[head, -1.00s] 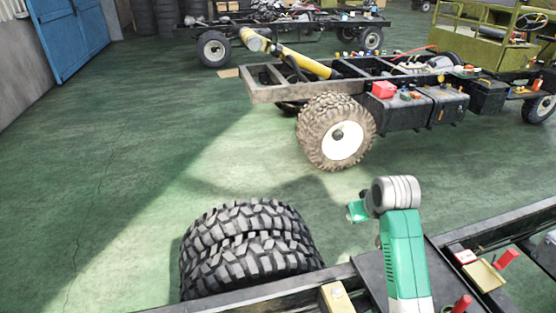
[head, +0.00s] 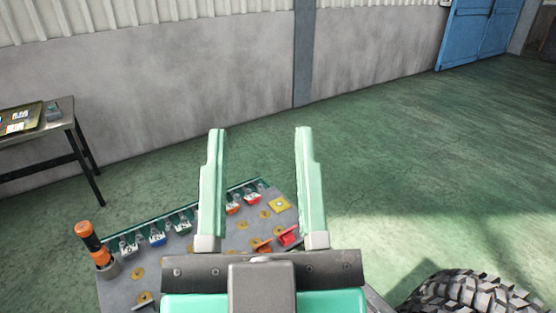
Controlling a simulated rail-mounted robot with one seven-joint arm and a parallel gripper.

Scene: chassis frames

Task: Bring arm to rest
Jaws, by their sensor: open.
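My gripper (head: 258,140) is in the lower middle of the head view. Its two pale green fingers stand wide apart and point away from me. My gripper's body hides the near middle part of the tray.
The tray holds a black and orange tool (head: 93,243) in a cup, several small coloured parts and a red part (head: 287,237). A table (head: 60,132) stands at left. A large tyre (head: 465,293) is at lower right. Open green floor (head: 400,170) lies ahead, up to the wall.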

